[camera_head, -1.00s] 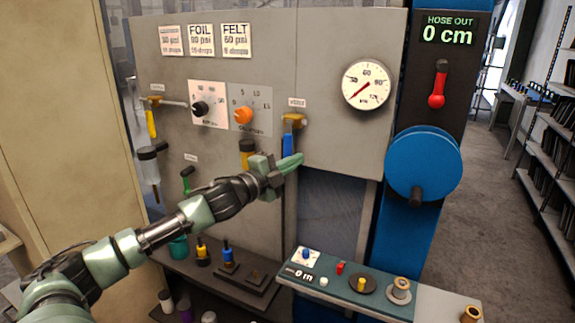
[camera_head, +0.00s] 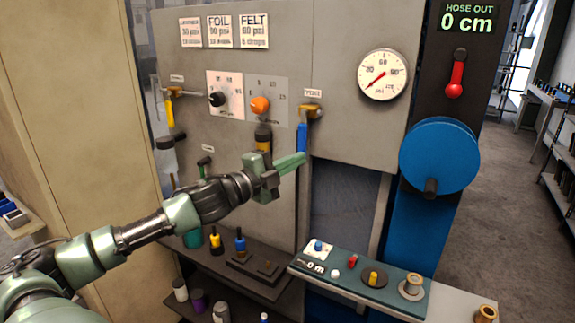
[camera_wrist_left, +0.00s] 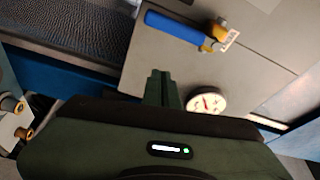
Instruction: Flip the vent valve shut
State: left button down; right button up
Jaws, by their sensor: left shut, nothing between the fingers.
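The vent valve is a brass fitting (camera_head: 310,110) with a blue lever (camera_head: 302,138) on the grey panel, under a small label. The lever hangs straight down in the head view. In the left wrist view the blue lever (camera_wrist_left: 176,27) lies above my fingers, with the brass body (camera_wrist_left: 218,32) at its right end. My left gripper (camera_head: 300,160) is shut and empty, its fingertips just below the lever's lower end. Whether they touch it I cannot tell; the wrist view shows a gap. My right gripper is out of view.
A yellow-handled valve (camera_head: 169,110) is at the panel's left. An orange knob (camera_head: 260,105), black knob (camera_head: 217,99) and pressure gauge (camera_head: 382,75) are on the panel. A blue reel (camera_head: 440,155) stands right. A teal control ledge (camera_head: 335,275) juts out below.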

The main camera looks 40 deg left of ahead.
pick_arm(q)
jog(key=shift+s+a, duration=0.1)
jog(key=shift+s, duration=1.1)
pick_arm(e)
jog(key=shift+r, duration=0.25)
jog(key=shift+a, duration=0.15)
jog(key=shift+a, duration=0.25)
pick_arm(q)
jog(key=shift+a+f, duration=0.1)
